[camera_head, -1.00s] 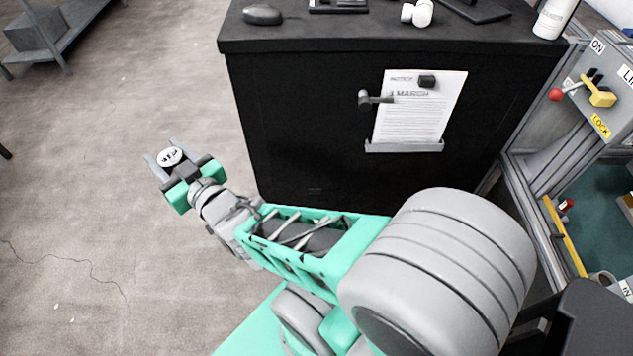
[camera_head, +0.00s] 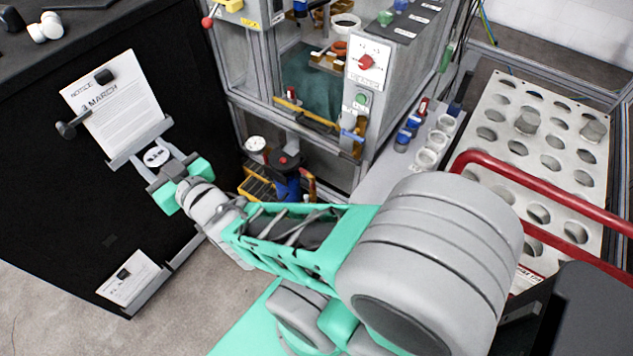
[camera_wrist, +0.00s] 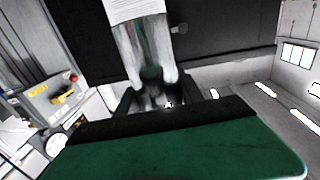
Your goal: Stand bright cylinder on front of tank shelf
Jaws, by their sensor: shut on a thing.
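My gripper (camera_head: 156,164) is shut on the bright cylinder, with its fingers on either side of it. In the head view I see the cylinder's pale round end with dark marks (camera_head: 156,156). In the wrist view the cylinder (camera_wrist: 148,48) is shiny and blurred, and stands out beyond the fingers. It is held in front of a black cabinet's side, clear of the floor. I cannot tell for sure which surface is the tank shelf; a pale ledge (camera_head: 379,184) with white round cups runs beside the framed glass enclosure, right of my gripper.
The black cabinet (camera_head: 60,190) with posted notices stands close behind my gripper. A framed machine (camera_head: 243,100) with knobs and a red switch is at centre. A perforated rack (camera_head: 560,150) behind a red rail (camera_head: 575,200) is at right. Floor is free at lower left.

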